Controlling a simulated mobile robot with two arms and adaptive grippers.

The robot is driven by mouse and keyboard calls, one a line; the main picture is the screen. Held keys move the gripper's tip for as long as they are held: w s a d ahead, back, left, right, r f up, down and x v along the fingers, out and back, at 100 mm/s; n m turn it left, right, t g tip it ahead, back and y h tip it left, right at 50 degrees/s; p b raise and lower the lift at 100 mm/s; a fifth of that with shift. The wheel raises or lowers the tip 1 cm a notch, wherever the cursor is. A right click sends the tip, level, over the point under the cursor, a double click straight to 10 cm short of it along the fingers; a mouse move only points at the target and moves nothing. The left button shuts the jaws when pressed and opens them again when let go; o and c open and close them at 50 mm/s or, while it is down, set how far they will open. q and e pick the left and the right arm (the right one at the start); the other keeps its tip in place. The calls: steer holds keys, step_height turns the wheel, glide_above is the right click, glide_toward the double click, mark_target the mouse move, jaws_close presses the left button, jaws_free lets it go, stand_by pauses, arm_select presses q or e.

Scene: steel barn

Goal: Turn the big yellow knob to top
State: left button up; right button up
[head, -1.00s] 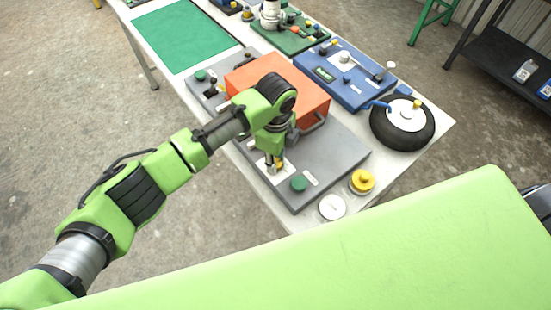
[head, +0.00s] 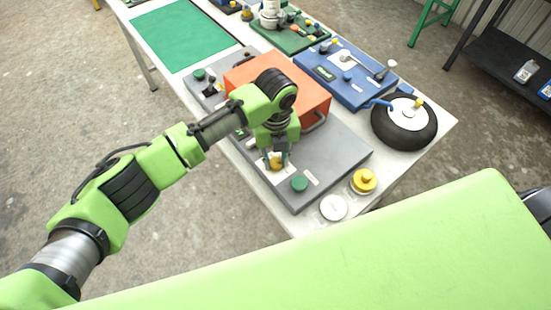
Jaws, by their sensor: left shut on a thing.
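The big yellow knob (head: 276,163) sits on a white plate on the grey panel (head: 335,155), near the panel's front left edge. My left gripper (head: 277,158) points down at it and is shut on it. The fingers and wrist partly cover the knob, so its pointing direction cannot be made out. My right gripper is not in view.
A green knob (head: 299,183) is just right of the gripper on the same panel. An orange box (head: 300,95) with a handle stands close behind. A yellow-topped piece (head: 363,181), a white disc (head: 333,207) and a black wheel (head: 403,122) are at the table's near right end.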

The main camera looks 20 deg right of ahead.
mark_target(276, 162)
arm_select(q)
steer(key=shift+r+m, duration=0.1)
steer(key=shift+m, duration=0.8)
steer(key=o, duration=1.1)
step_height(276, 162, up, 12)
